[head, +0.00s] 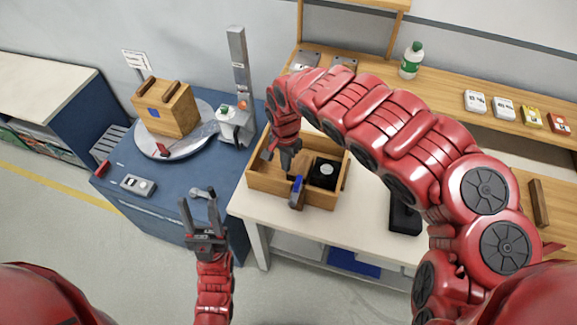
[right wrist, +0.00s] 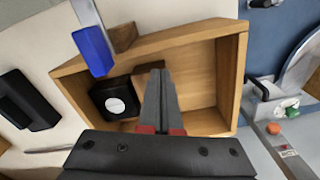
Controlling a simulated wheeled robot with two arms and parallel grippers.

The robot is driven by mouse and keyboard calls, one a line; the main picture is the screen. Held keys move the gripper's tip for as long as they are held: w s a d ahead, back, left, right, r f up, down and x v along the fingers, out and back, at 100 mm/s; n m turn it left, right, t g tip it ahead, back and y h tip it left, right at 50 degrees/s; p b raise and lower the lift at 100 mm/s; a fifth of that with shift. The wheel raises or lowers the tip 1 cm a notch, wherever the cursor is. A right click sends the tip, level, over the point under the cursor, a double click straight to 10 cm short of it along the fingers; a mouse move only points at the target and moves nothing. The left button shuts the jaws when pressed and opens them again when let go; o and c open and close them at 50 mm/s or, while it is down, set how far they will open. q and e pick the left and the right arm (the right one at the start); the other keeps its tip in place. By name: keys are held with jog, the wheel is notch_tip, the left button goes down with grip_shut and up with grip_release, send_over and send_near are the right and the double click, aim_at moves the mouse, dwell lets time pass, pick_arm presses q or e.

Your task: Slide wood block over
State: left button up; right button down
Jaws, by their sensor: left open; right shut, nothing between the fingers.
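A wooden tray (head: 262,186) stands on the white bench; its rim also shows in the right wrist view (right wrist: 229,75). A brown wood block (head: 301,163) lies inside it, beside a black box with a white disc (head: 325,172). In the right wrist view the block (right wrist: 145,80) is partly hidden behind my fingers. My right gripper (head: 286,158) is shut and empty, reaching into the tray next to the block; I cannot tell whether it touches. My left gripper (head: 199,203) is open and empty, in front of the blue cabinet.
A blue-ended tool (head: 297,192) and another brown piece (right wrist: 123,37) are at the tray's near wall. A wooden box (head: 166,110) sits on a round plate on the blue cabinet. A black device (head: 405,217) stands right of the tray. The shelf behind holds a bottle (head: 411,60).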

aim_at(290, 172)
notch_tip(290, 172, down, 6)
jog(key=shift+a+f+p, duration=0.1)
jog(key=shift+f+p, duration=0.1)
jog(key=shift+p, duration=0.35)
jog(key=shift+f, duration=0.8)
jog(key=shift+w+f, duration=0.15)
jog(key=shift+w+d+b, duration=0.7)
jog(key=shift+w+b, duration=0.05)
jog(key=shift+b, duration=0.15)
jog(key=shift+d, duration=0.1)
jog(key=shift+r, duration=0.2)
